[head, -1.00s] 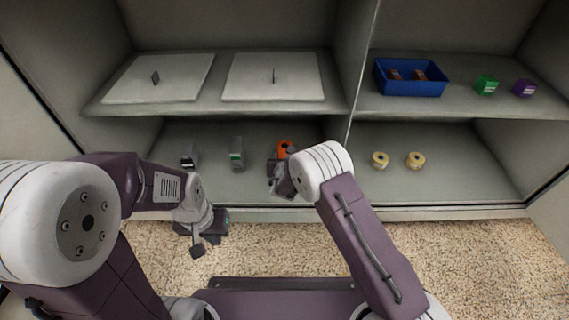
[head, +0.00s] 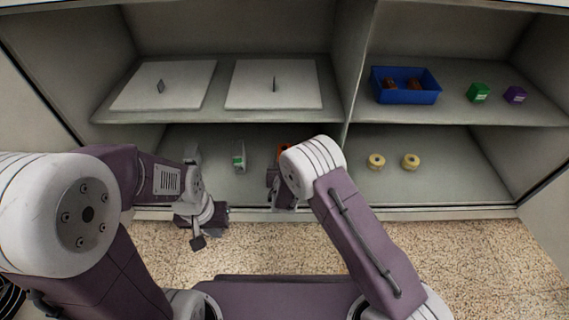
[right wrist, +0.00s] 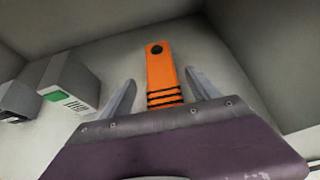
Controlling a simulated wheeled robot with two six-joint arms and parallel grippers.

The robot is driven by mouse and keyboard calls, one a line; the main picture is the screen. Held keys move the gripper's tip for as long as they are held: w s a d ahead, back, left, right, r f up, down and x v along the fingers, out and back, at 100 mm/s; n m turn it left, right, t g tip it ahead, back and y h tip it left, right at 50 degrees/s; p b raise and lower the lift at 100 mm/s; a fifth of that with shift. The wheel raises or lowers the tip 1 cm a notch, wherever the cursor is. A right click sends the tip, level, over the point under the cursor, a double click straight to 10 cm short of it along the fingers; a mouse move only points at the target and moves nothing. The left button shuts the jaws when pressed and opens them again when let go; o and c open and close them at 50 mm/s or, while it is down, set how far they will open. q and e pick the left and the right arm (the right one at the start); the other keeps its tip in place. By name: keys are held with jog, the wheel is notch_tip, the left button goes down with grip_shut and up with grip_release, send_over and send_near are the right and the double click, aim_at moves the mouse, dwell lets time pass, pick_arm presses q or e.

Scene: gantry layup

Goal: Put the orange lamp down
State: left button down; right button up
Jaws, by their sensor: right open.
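The orange lamp (head: 284,147) is in the lower left compartment of the cabinet, mostly hidden behind my right arm in the head view. In the right wrist view the lamp (right wrist: 160,72) is a long orange body with a dark round spot at its far end and black bands at its near end. My right gripper (right wrist: 160,80) is open, with one finger on each side of the lamp and a visible gap on both sides. My left gripper (head: 208,228) hangs in front of the cabinet's lower edge, away from the lamp; its jaws are too small to judge.
A grey-and-green box (head: 239,157) stands left of the lamp, with a grey item (head: 192,154) further left. Two cream rings (head: 376,161) lie in the lower right compartment. Above are white panels (head: 190,85), a blue bin (head: 405,97), and green (head: 478,92) and purple (head: 515,94) boxes.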

jog(key=p+v, duration=0.2)
jog(key=v, duration=0.3)
jog(key=shift+s+r+p, duration=0.2)
jog(key=shift+s+p, duration=0.05)
jog(key=shift+p, duration=0.1)
pick_arm(q)
notch_tip(320, 180, up, 4)
jog(key=shift+f, duration=0.1)
pick_arm(e)
jog(key=shift+s, duration=0.1)
